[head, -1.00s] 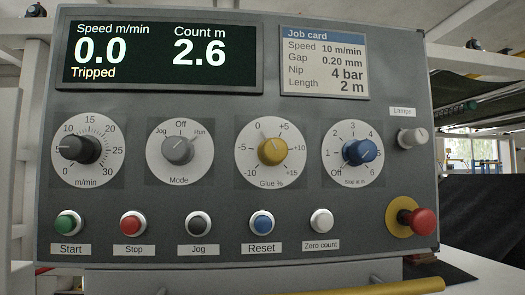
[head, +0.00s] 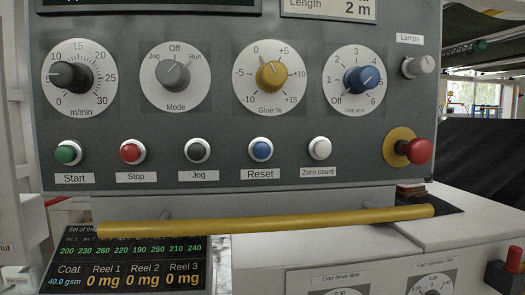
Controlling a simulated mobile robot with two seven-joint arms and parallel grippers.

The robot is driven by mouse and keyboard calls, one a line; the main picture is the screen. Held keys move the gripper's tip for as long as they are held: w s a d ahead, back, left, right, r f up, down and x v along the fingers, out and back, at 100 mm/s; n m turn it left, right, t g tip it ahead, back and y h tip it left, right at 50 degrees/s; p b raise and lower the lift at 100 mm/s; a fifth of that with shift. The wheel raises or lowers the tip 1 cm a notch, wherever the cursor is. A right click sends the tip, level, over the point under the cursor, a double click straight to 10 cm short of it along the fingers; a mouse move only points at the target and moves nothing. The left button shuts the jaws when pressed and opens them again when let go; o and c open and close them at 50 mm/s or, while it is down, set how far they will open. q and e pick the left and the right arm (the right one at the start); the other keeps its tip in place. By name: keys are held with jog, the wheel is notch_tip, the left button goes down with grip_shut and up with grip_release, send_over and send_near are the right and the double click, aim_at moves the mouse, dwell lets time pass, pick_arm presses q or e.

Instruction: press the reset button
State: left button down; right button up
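The blue Reset button (head: 261,149) sits in the lower row of the grey control panel (head: 220,115), above a white label reading Reset. Neither of my grippers shows in the head view.
A red emergency stop (head: 416,151) sticks out at the panel's lower right. A yellow bar (head: 265,224) runs across below the buttons. A dark display (head: 135,265) with reel readings lies below it. Green Start (head: 68,152) and red Stop (head: 132,151) buttons are to the left.

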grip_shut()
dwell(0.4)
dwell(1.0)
